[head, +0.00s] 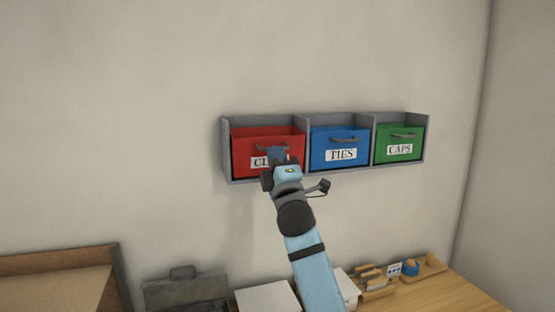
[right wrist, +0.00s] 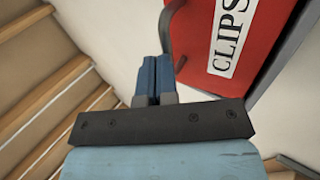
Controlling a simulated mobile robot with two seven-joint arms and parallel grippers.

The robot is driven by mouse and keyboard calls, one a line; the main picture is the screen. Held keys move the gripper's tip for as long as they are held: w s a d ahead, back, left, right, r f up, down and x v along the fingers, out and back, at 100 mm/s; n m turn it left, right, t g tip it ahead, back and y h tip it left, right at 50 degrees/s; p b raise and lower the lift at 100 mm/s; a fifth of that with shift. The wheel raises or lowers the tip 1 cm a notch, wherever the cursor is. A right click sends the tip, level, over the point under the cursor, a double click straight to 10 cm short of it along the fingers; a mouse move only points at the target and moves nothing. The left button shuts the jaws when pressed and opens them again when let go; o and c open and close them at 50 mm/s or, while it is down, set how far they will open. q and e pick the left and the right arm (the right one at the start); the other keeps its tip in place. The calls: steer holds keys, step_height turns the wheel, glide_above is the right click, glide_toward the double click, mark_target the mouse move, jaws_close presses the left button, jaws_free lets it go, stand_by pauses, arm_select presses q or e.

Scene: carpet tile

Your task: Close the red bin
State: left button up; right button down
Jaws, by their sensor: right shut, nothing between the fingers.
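The red bin (head: 243,145) sits in the left compartment of a grey wall rack (head: 227,150). Its white label reads CLIPS in the right wrist view, where the red front (right wrist: 205,50) fills the upper right. Its grey handle (right wrist: 170,28) curves beside my fingers. My right gripper (head: 277,153) is in front of the bin's face and covers part of the label. In the right wrist view its blue fingers (right wrist: 154,75) are together and empty, close to the handle; I cannot tell whether they touch. How far the bin stands out is hard to judge. My left gripper is not in view.
A blue bin labelled TIES (head: 323,142) and a green bin labelled CAPS (head: 385,146) fill the other compartments. Below are a wooden table (head: 450,292), a dark case (head: 185,291) and small items. The wall around the rack is bare.

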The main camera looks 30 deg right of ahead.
steer(key=shift+w+d+r, duration=0.1)
steer(key=shift+w+r, duration=0.4)
steer(key=shift+r, duration=0.05)
steer(key=shift+d+r, duration=0.1)
steer(key=shift+r, duration=0.15)
